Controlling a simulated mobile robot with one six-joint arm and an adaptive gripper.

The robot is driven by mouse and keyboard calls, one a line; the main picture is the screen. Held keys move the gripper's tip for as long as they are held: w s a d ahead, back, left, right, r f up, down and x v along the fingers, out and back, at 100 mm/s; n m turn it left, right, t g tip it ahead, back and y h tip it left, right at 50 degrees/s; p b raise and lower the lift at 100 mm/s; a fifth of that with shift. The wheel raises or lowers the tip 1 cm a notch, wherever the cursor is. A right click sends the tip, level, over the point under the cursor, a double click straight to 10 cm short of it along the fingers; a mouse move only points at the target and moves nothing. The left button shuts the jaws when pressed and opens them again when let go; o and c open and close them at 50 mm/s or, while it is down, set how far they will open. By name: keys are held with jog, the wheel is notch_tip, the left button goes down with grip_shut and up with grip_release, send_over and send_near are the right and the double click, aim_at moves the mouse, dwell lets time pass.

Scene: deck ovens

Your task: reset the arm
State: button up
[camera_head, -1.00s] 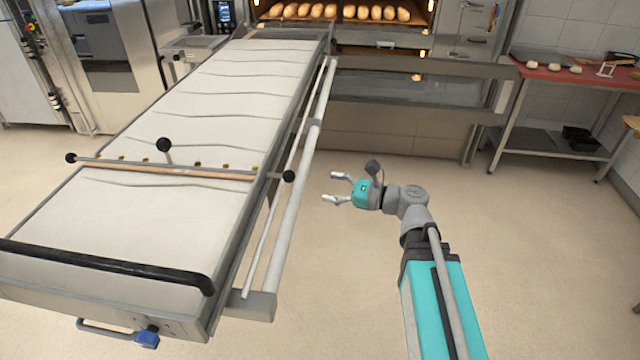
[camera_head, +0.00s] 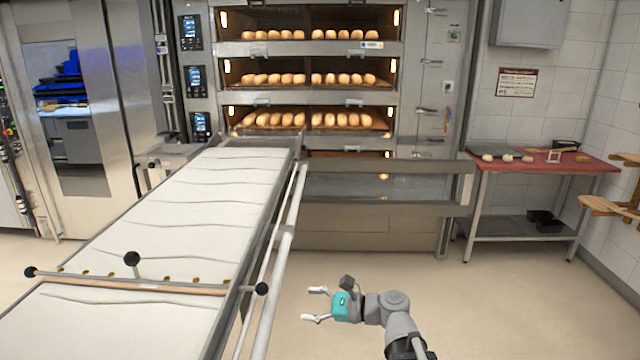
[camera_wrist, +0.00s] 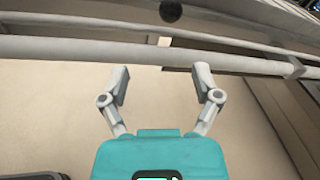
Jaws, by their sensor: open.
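My gripper (camera_head: 318,305) is in the lower middle of the head view, to the right of the long loader table. Its two fingers are apart and nothing is between them. The fingers point left toward the loader's side rail. In the wrist view my gripper (camera_wrist: 160,90) is also open and empty, with the floor behind it. The rail (camera_wrist: 70,50) crosses above the fingertips there, and a dark round knob (camera_wrist: 171,11) shows at the top. My arm is bent above the floor, its lower part cut off by the frame edge.
The white-topped loader (camera_head: 185,215) fills the left and carries a crossbar (camera_head: 140,287) with black knobs. Behind it stands a deck oven (camera_head: 310,95) with loaves on several decks. A red-topped table (camera_head: 590,164) is at the right. Floor right of my arm is clear.

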jog(key=s+d+f+n+g+h+p, duration=0.2)
jog(key=s+d+f+n+h+p, duration=0.15)
jog(key=d+f+n+h, duration=0.5)
jog(key=s+d+n+g+h+p, duration=0.1)
jog(key=d+n+h+p, duration=0.3)
jog(key=d+n+h, duration=0.4)
jog(key=s+d, duration=0.1)
jog(key=d, duration=0.2)
jog(key=shift+s+f+n+g, duration=0.2)
jog(key=shift+f+n+g, duration=0.1)
jog(key=shift+f+n, duration=0.05)
